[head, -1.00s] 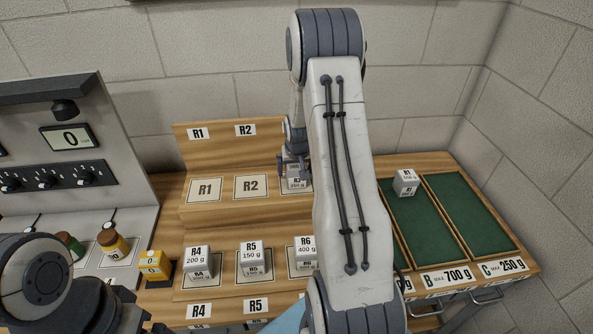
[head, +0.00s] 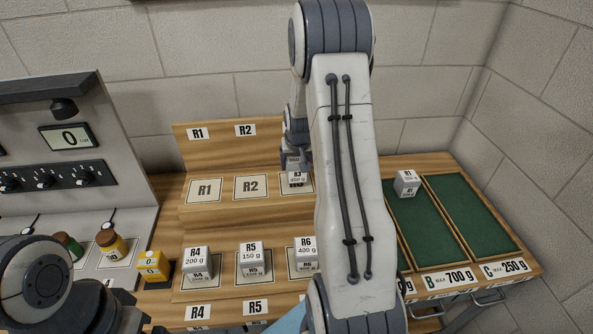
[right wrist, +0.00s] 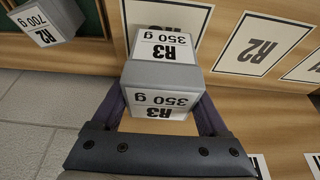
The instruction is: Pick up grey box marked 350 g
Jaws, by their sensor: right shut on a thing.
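The grey box marked R3 350 g (head: 299,178) is at the right of the upper shelf, over the R3 card. In the right wrist view the box (right wrist: 160,77) sits between my two purple fingers, its labels upside down. My right gripper (head: 296,164) is shut on it from above; in the right wrist view the fingers (right wrist: 160,112) flank its sides. The box appears slightly raised off the R3 card (right wrist: 165,17). My right arm hides part of the shelf. My left arm is at the lower left; its fingers (head: 130,318) are not clear.
Grey boxes R4 (head: 196,260), R5 (head: 249,252) and R6 (head: 306,249) stand on the lower shelf. Tray C (head: 470,215) is empty. A brown bottle (head: 112,243) and yellow block (head: 152,264) are left.

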